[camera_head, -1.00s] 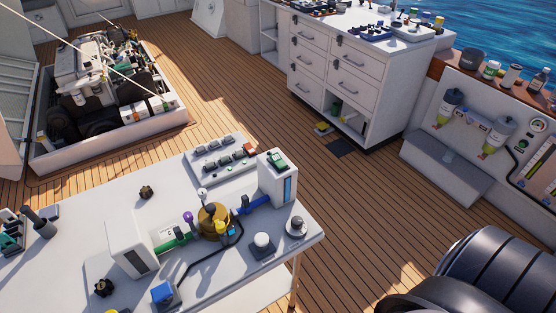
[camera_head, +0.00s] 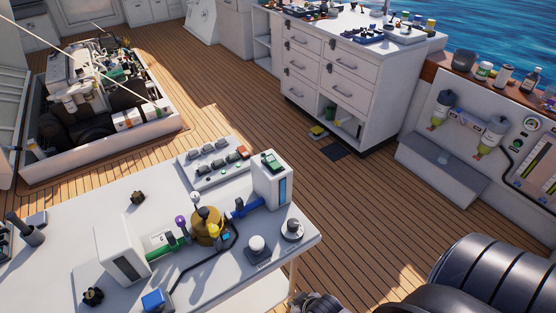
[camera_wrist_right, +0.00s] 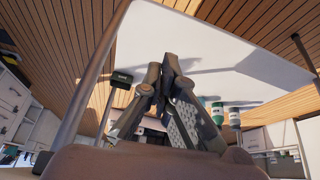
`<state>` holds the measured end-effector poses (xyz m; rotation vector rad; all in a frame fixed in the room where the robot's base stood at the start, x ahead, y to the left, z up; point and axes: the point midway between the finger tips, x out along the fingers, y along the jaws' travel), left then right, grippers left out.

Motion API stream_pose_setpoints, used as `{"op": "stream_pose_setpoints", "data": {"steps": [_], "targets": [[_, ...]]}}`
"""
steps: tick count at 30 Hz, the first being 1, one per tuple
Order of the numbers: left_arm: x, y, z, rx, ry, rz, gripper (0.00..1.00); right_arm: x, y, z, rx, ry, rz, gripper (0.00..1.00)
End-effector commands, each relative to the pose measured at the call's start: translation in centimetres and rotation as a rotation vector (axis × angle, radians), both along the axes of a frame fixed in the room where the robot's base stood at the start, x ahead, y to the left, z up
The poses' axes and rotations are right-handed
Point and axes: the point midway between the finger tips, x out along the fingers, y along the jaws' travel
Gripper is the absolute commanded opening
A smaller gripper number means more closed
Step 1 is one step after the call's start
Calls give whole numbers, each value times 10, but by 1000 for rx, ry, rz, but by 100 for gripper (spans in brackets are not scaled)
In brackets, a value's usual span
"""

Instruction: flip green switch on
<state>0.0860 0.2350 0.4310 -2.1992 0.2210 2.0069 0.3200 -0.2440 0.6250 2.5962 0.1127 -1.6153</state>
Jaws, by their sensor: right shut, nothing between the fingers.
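A white box (camera_head: 275,188) stands at the right end of the white table (camera_head: 215,285) in the head view. A green switch (camera_head: 271,161) sits on its top. The on or off position of the switch is too small to tell. My right gripper (camera_wrist_right: 163,68) shows in the right wrist view with its fingers together and nothing between them. In the head view a part of my right arm's end (camera_head: 322,304) shows at the bottom edge, below the table's right corner and well apart from the switch. My left gripper is not in view.
A brass valve (camera_head: 207,226) with blue and green pipes is beside the box. A panel with a row of switches (camera_head: 212,162) lies behind it. A round white knob (camera_head: 256,244) is near the front edge.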

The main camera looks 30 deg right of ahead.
Motion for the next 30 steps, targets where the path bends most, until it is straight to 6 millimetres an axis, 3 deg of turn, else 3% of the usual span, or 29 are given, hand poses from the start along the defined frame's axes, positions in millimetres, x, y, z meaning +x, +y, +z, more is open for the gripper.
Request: {"op": "stream_pose_setpoints", "data": {"steps": [3, 6, 13, 20, 24, 30], "targets": [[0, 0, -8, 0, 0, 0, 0, 26, -1, 50, 9, -74, -2, 0], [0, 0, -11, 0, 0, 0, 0, 38, 0, 89, 13, -121, 1, 0], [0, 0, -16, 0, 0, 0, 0, 55, -2, 158, 20, -222, 6, 0], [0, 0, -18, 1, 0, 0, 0, 113, -42, 220, 48, -560, -31, 0], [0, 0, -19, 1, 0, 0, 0, 142, -72, 272, 65, -805, -51, 0], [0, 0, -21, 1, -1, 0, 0, 159, -105, 340, 84, -1083, -70, 0]]}}
